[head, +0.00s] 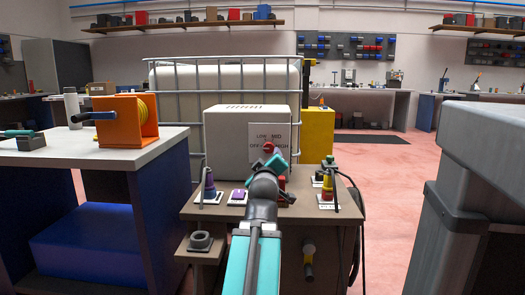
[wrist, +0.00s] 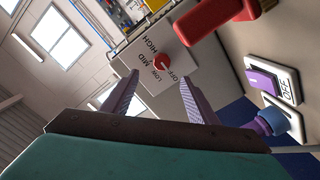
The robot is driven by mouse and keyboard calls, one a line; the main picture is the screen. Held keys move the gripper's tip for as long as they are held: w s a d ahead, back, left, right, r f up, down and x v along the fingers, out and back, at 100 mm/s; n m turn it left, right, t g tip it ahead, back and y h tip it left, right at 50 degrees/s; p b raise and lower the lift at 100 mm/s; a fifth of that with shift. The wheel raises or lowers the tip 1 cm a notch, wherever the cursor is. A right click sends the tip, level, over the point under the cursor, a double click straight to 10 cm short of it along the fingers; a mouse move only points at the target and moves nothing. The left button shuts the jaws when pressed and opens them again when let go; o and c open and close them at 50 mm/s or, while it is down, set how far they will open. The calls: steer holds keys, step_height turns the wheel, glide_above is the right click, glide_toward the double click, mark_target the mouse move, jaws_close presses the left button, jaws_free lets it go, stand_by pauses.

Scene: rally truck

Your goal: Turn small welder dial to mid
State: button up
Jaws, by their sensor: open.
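The small welder (head: 245,150) is a pale box on a bench, with a light plate marked OFF, LOW, MID and HIGH on its front. Its red dial (head: 268,149) sits on that plate, partly behind my gripper in the head view. Which label the dial points at is too small to tell. My gripper (head: 269,164) is in front of the plate. In the wrist view my gripper (wrist: 158,82) is open and empty, its fingers apart either side of the dial's line, not touching it.
The bench (head: 220,213) also carries a purple switch (head: 238,196) and plug-like parts (head: 209,184) left and right (head: 328,182). A red part (wrist: 215,18) looms close in the wrist view. An orange cable reel (head: 118,118) stands on the left table. Open floor (head: 390,180) lies right.

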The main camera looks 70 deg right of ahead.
steer(key=shift+w, duration=0.3)
steer(key=shift+w+d+r+p, duration=0.1)
steer(key=shift+w+d+p, duration=0.1)
steer(key=shift+p, duration=0.35)
steer(key=shift+d, duration=0.1)
